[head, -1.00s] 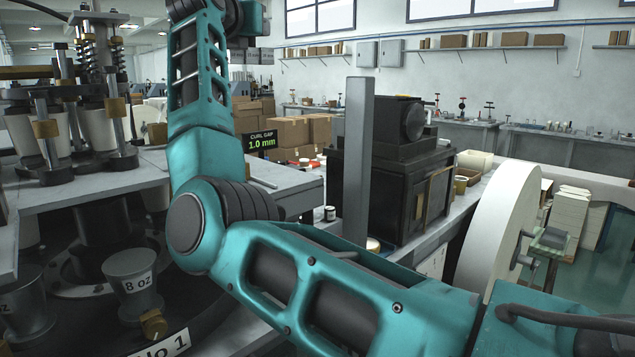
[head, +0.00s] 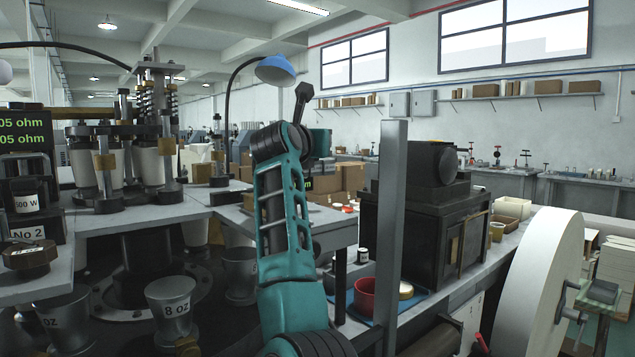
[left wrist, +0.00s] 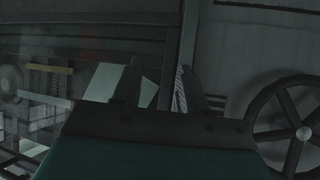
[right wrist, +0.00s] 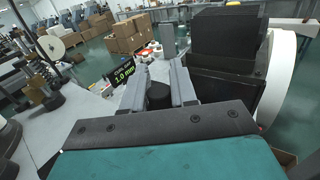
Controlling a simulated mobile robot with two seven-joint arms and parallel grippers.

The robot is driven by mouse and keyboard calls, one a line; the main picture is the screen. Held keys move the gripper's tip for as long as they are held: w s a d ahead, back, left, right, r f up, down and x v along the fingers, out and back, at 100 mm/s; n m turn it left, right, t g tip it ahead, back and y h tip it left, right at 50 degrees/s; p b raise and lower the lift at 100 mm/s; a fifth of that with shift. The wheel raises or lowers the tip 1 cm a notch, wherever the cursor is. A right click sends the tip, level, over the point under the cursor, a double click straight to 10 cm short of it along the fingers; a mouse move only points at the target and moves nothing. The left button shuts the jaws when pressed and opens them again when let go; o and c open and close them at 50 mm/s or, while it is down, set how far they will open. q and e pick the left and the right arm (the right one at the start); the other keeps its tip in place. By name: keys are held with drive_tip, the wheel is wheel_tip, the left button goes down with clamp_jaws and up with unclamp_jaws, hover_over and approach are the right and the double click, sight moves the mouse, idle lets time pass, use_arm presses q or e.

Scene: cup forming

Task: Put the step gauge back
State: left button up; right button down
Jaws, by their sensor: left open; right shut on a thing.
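My right gripper (right wrist: 159,72) is shut on a dark, round-topped piece (right wrist: 159,96), seen between its fingers in the right wrist view. It looks like the step gauge, but no steps or marks show. The gripper is over the grey bench, beside the lit curl gap display (right wrist: 122,75). In the head view my right arm stands up in front of the bench and hides most of the display; the held piece cannot be made out there. My left gripper (left wrist: 160,78) is open in the dim left wrist view, with nothing clearly held.
A grey post (head: 392,230) rises in front of a black machine (head: 425,225). A blue tray (head: 425,303) with a red container (head: 365,297) lies behind the post. A large white roll (head: 540,290) is at right. The cup-forming turret (head: 130,185) fills the left. A handwheel (left wrist: 300,132) is beside my left gripper.

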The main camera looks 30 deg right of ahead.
drive_tip(key=shift+f, duration=3.5)
drive_tip(key=shift+f, duration=0.15)
drive_tip(key=c, duration=0.9)
unclamp_jaws()
drive_tip(key=b+v, duration=0.1)
drive_tip(key=v, duration=1)
drive_tip(key=shift+b, duration=0.4)
drive_tip(key=shift+s+a, duration=0.35)
drive_tip(key=shift+s, duration=0.05)
